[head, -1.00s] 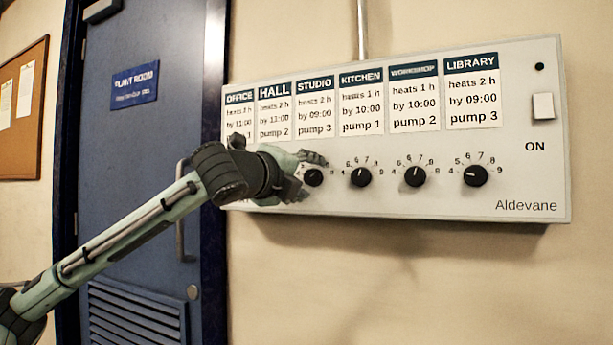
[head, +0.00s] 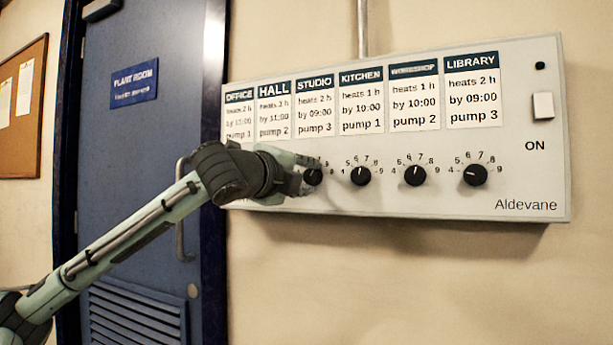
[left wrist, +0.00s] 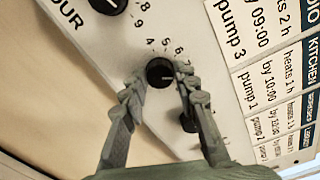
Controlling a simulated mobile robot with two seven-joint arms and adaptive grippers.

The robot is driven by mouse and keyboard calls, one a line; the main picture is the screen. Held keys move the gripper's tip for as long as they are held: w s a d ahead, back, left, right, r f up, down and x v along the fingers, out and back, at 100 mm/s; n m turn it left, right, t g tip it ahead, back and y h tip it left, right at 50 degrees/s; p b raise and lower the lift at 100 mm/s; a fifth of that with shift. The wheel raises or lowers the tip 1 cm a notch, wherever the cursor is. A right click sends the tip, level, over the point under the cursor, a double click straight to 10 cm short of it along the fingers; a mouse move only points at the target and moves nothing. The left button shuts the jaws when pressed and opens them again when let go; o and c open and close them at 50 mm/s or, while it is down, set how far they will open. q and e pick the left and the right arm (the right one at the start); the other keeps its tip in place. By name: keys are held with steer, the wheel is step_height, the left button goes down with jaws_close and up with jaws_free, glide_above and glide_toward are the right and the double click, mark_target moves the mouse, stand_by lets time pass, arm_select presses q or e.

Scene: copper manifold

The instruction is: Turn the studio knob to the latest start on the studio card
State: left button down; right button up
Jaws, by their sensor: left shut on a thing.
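The studio card (head: 314,108) reads "heats 2 h, by 09:00, pump 3". Below it is a black round knob (head: 313,176) with a numbered scale, partly covered by my left gripper (head: 305,175). In the left wrist view this knob (left wrist: 160,72) sits between the fingertips of my left gripper (left wrist: 158,85), with the figures 4 to 7 legible beside it. The fingers are shut on it from both sides. A light pointer mark shows on the knob's face, but its exact reading is hard to tell. My right gripper is not in view.
Kitchen (head: 361,103), workshop (head: 414,95) and library (head: 472,90) cards share the panel. Three more knobs follow to the right, the nearest (head: 360,176) close by. A white switch (head: 543,106) is at the panel's right. A larger dial (left wrist: 108,4) shows in the wrist view.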

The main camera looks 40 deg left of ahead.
arm_select(q)
steer(key=shift+n, duration=1.8)
steer(key=c, duration=1.1)
jaws_free()
steer(key=shift+c, duration=0.2)
steer(key=v, duration=1.2)
